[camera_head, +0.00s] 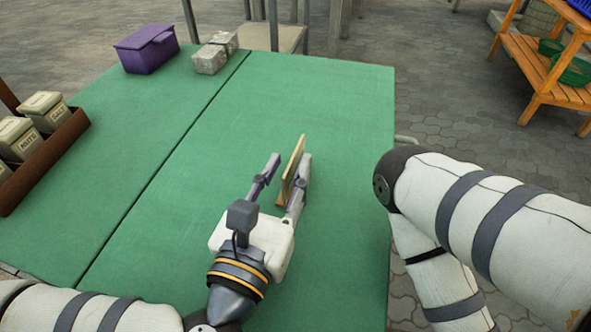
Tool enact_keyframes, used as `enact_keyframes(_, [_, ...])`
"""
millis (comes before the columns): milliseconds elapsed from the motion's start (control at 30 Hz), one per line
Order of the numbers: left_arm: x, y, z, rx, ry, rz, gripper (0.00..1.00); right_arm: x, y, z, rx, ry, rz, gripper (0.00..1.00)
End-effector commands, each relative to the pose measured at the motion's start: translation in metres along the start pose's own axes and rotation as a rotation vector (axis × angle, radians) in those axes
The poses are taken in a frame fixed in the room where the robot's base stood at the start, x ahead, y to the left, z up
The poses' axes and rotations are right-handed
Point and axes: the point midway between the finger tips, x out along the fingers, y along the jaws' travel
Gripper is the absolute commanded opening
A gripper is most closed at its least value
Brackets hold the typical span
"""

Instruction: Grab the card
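The card (292,168) is a thin, light tan wooden-looking piece standing upright, edge-on to me, on the green table (340,110). My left gripper (288,163) is open, with its two fingers spread on either side of the card. The card is nearer the right-hand finger, and I cannot tell whether it touches it. The left-hand finger is clearly apart from it. The card's lower part is partly hidden by the right-hand finger. My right arm shows at the right, but its gripper is out of view.
A purple box (147,49) and grey blocks (210,58) stand at the table's far left. A brown tray (47,160) with labelled tins (45,108) is at the left edge. A wooden shelf (537,75) stands beyond the table. The table around the card is clear.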

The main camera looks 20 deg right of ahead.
Motion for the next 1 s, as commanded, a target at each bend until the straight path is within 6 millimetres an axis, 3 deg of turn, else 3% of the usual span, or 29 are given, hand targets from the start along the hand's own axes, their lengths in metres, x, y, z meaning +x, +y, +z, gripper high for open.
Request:
enact_keyframes(400, [0.062,0.0,0.0,0.002,0.0,-0.001,0.28,-0.003,0.0,0.0,0.0,0.006,0.0,0.4])
enact_keyframes(600, [0.064,0.0,-0.001,0.001,0.002,-0.001,0.28,-0.003,0.0,0.0,0.0,0.006,0.0,0.4])
enact_keyframes(733, [0.064,0.0,-0.001,0.001,0.002,-0.001,0.0,-0.003,0.0,0.0,0.0,0.006,0.0,0.4])
enact_keyframes(1000, [0.063,0.0,-0.001,0.002,0.002,-0.002,0.0,-0.003,0.0,0.0,0.0,0.006,0.0,0.4])
